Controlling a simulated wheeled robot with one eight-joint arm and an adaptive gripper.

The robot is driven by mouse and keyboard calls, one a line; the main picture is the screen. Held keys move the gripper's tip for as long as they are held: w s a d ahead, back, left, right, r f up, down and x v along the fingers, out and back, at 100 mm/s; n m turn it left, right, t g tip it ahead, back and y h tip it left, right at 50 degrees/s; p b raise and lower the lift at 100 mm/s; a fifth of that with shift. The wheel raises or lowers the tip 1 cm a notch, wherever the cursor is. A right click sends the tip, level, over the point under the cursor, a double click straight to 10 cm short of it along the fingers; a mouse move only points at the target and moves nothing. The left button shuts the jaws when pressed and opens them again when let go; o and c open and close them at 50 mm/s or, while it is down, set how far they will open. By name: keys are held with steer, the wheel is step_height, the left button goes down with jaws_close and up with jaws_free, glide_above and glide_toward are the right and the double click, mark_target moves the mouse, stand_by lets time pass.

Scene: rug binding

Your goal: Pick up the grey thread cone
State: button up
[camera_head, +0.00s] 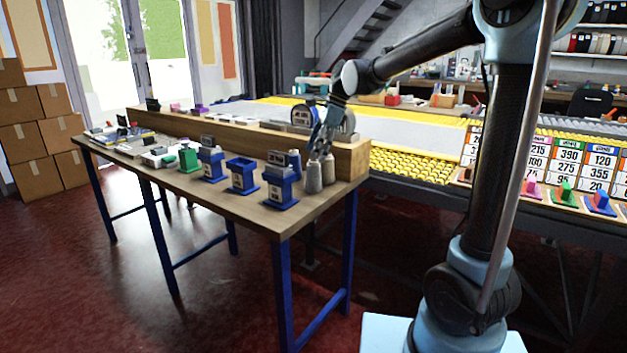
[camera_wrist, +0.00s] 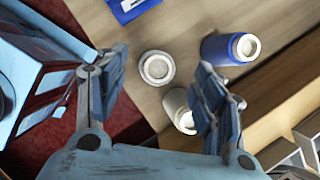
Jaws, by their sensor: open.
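The grey thread cone (camera_head: 313,177) stands upright near the right end of the wooden workbench, close to its front edge. In the wrist view its round top (camera_wrist: 156,68) shows between my two fingers, nearer the left one. My gripper (camera_head: 321,146) is just above the cones, pointing down. In the wrist view my gripper (camera_wrist: 161,62) is open, with nothing held. A paler cone (camera_head: 328,169) stands right beside the grey one; in the wrist view this paler cone (camera_wrist: 177,105) is partly hidden by my right finger.
A blue cone (camera_wrist: 230,48) stands close by. Blue stands (camera_head: 280,187) line the bench to the left. A wooden ledge (camera_head: 352,160) runs along the bench's back. The bench (camera_head: 250,215) has a bare front strip. Red floor lies beyond its edge.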

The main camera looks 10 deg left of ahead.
mark_target(314, 164)
steer(key=shift+w+d+f+x, duration=0.1)
steer(key=shift+d+x, duration=0.05)
steer(key=shift+x, duration=0.75)
steer(key=shift+w+d+f+x, duration=0.1)
steer(key=shift+d+x, duration=0.05)
steer(key=shift+x, duration=0.75)
steer(key=shift+w+d+f+x, duration=0.1)
steer(key=shift+d+x, duration=0.1)
steer(key=shift+x, duration=0.75)
steer(key=shift+r, duration=0.15)
steer(key=shift+c, duration=0.2)
steer(key=c, duration=1.2)
